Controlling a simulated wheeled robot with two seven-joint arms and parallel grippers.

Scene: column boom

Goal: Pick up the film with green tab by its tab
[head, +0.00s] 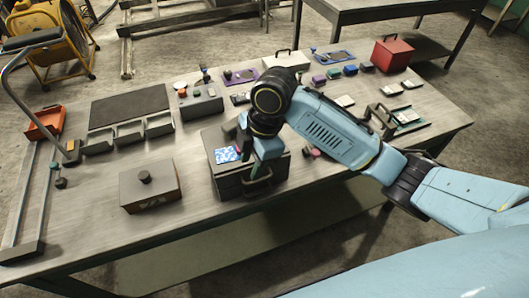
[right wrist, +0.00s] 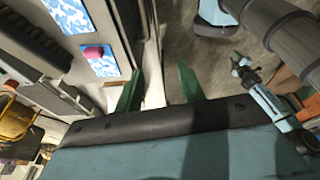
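A blue-and-white patterned film (head: 228,155) lies on top of the dark box (head: 228,183) near the table's front. In the right wrist view, two blue patterned films show at the upper left, a larger one (right wrist: 68,14) and one (right wrist: 98,67) with a pink tab (right wrist: 92,52). I cannot make out a green tab in either view. My right gripper (head: 262,168) is over the dark box, right of the film. In the right wrist view its two green fingers (right wrist: 158,82) stand apart with nothing visibly clamped between them. My left gripper is not identifiable.
The dark box has a front handle (head: 258,183). A lidded box with a knob (head: 150,190) stands left of it, with bare table between. My right arm hides the table's middle.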

